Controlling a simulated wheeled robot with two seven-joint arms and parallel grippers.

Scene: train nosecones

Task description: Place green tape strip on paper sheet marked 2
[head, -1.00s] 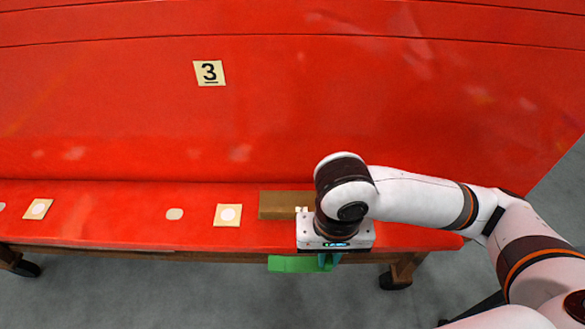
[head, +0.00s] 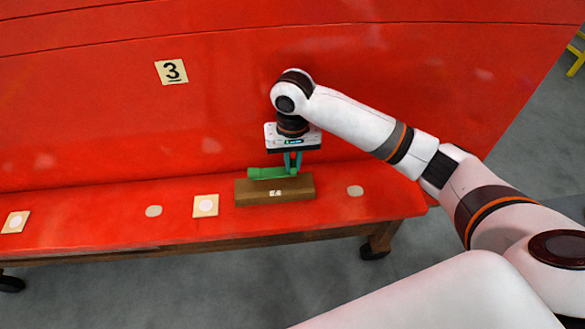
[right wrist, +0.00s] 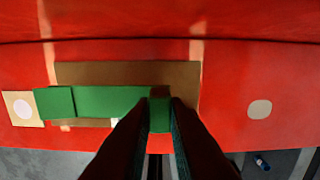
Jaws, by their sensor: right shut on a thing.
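The green tape strip (head: 266,173) is held out to the left from my right gripper (head: 292,163), which is shut on its right end. In the head view it shows just above a brown block (head: 275,193) on the red ledge. In the right wrist view the strip (right wrist: 100,101) lies across the front of the block (right wrist: 125,72), with the fingers (right wrist: 160,112) over its right end. Whether it touches the block I cannot tell. No sheet marked 2 shows; a sheet marked 3 (head: 172,71) is on the red upright panel. My left gripper is out of view.
Cream squares with white discs lie on the red ledge (head: 100,228), one just left of the block (head: 206,206) and one farther left (head: 16,222). Bare pale discs (head: 153,211) (head: 355,190) lie there too. The ledge's front edge drops to grey floor.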

